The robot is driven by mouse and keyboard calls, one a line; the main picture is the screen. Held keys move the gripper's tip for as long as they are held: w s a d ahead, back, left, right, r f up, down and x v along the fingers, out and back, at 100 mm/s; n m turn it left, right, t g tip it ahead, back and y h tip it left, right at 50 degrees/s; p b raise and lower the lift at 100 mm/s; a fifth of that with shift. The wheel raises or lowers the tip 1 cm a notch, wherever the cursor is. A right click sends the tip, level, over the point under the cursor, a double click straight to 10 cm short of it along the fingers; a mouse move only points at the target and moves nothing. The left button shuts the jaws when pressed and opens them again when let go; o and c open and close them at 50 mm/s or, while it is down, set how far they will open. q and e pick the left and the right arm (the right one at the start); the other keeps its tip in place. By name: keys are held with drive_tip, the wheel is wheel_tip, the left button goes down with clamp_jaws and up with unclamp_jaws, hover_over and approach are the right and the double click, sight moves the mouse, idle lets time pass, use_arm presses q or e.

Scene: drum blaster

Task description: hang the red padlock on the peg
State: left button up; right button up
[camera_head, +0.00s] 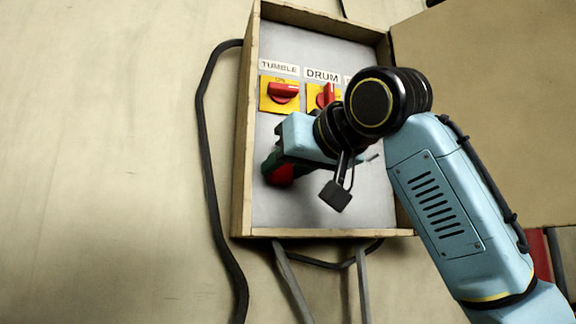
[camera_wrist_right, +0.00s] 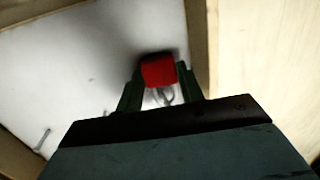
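The red padlock (camera_head: 281,176) is between the dark fingers of my right gripper (camera_head: 271,167), in front of the lower left of the grey panel. In the right wrist view the padlock's red body (camera_wrist_right: 158,71) sits between the fingertips (camera_wrist_right: 160,82), with its metal shackle (camera_wrist_right: 163,95) on the near side. The gripper looks shut on it. A thin grey peg (camera_head: 373,157) sticks out to the right of my wrist; what looks like the same peg (camera_wrist_right: 43,139) shows at lower left in the wrist view, apart from the padlock. My left gripper is not in view.
The wooden box (camera_head: 242,150) has an open door (camera_head: 490,110) on the right. Red-and-yellow switches marked TUMBLE (camera_head: 281,93) and DRUM (camera_head: 322,95) sit above my gripper. A black cable (camera_head: 206,150) runs down the left. The lower panel (camera_head: 290,212) is bare.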

drive_tip(key=o, duration=0.4)
drive_tip(key=shift+s, duration=0.1)
drive_tip(key=shift+o, duration=0.2)
drive_tip(key=shift+d, duration=0.1)
